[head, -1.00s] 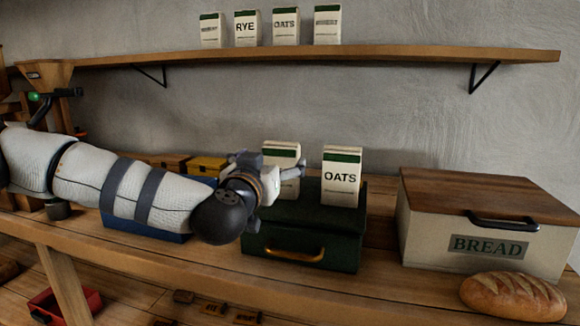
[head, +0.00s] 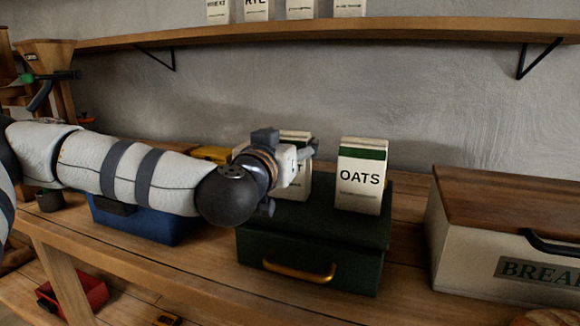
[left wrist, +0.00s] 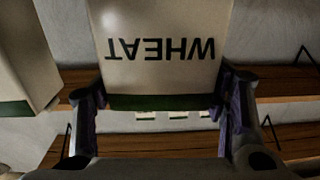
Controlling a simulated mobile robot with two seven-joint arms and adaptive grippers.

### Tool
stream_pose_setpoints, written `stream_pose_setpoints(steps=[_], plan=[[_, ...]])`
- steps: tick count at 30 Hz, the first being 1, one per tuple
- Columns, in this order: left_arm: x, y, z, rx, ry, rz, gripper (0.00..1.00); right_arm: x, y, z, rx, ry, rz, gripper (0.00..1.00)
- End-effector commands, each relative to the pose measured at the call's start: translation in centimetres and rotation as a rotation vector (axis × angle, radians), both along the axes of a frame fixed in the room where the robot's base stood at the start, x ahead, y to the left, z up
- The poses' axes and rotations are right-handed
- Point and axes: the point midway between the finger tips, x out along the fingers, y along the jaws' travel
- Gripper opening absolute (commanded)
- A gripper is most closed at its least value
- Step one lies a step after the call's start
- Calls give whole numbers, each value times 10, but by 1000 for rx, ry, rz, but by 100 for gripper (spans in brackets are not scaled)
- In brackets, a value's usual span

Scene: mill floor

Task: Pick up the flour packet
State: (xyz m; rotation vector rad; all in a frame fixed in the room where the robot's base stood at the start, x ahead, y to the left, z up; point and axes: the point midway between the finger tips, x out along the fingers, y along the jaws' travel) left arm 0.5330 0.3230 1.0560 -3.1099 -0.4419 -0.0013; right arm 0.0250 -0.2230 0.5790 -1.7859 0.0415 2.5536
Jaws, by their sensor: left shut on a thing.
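The flour packet, cream with a green band and the word WHEAT, shows in the head view (head: 298,190) partly behind my left gripper (head: 303,158). It is at the top of the dark green box (head: 310,243). In the left wrist view the packet (left wrist: 160,75) appears upside down between the two fingers of my left gripper (left wrist: 165,98), which is shut on it. I cannot tell whether its base touches the box. An OATS packet (head: 361,185) stands upright on the box to the right, apart from it. My right gripper is out of view.
A cream bread bin (head: 465,240) with a wooden lid stands on the bench at right. A blue box (head: 150,225) is below my left arm. A wall shelf (head: 330,32) above holds several packets. Bare bench shows between green box and bread bin.

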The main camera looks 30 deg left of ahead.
Motion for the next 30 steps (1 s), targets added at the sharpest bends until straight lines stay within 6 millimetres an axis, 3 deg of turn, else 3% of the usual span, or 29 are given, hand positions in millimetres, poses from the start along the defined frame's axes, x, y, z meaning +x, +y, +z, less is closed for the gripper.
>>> stream_pose_setpoints(steps=[1,4,13,18,24,30], plan=[[0,0,0,0,1,0,42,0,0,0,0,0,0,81],[0,0,0,0,1,0,23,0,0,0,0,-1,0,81],[0,0,8,0,-5,0,23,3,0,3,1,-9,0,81],[-3,-1,46,1,-17,0,23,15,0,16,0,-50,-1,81],[-38,-39,108,7,-30,-5,23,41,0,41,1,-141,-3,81],[-72,-82,126,6,-18,-3,23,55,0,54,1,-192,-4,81]])
